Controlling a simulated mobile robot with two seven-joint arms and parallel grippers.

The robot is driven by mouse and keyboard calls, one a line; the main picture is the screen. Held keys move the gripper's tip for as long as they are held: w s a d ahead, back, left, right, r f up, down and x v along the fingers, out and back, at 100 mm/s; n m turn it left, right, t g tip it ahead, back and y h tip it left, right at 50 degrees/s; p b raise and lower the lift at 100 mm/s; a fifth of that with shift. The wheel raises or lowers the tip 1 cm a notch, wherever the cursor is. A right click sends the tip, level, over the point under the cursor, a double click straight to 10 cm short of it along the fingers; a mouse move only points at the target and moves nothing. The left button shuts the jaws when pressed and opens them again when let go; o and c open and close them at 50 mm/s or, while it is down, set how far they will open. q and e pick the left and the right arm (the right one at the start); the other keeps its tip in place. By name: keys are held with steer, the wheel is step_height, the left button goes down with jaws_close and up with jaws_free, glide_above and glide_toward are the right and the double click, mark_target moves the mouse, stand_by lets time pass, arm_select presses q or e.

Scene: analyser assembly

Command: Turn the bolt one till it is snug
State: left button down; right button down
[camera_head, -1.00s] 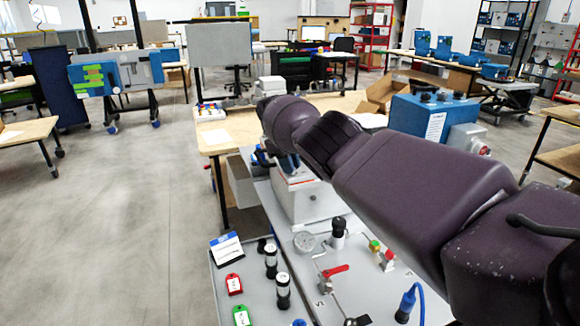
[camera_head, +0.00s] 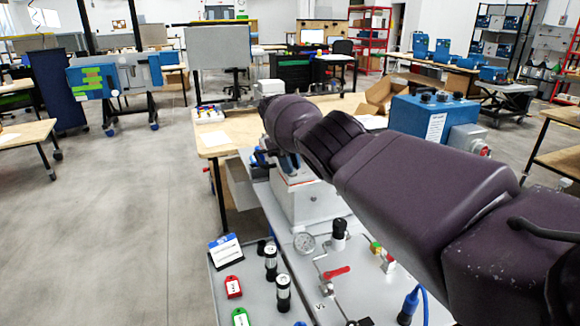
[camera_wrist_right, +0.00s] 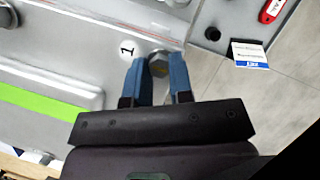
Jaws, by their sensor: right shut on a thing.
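Bolt one (camera_wrist_right: 159,63) is a metal hex-head bolt beside a round white label with the number 1 (camera_wrist_right: 127,49), on a grey metal surface in the right wrist view. My right gripper (camera_wrist_right: 158,70) has its two blue fingers on either side of the bolt's head and is shut on it. The fingers hide part of the bolt. In the head view my right arm reaches over the panel to the grey block (camera_head: 310,200), and the bolt itself is hidden there. My left gripper is not in view.
A blue box (camera_head: 432,117) stands to the right on the wooden table (camera_head: 213,139). The floor at left is free.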

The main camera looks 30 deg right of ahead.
steer(key=shift+m+y+b, duration=0.45)
steer(key=shift+m+y, duration=0.05)
steer(key=shift+m, duration=0.6)
steer(key=shift+d+m+y+b, duration=0.15)
steer(key=shift+m+y+b, duration=0.25)
steer(key=shift+m, duration=1)
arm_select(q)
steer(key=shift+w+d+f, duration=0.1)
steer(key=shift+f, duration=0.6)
arm_select(e)
steer(key=shift+r+m+y, duration=0.15)
steer(key=shift+m+y, duration=0.25)
steer(key=shift+m, duration=0.8)
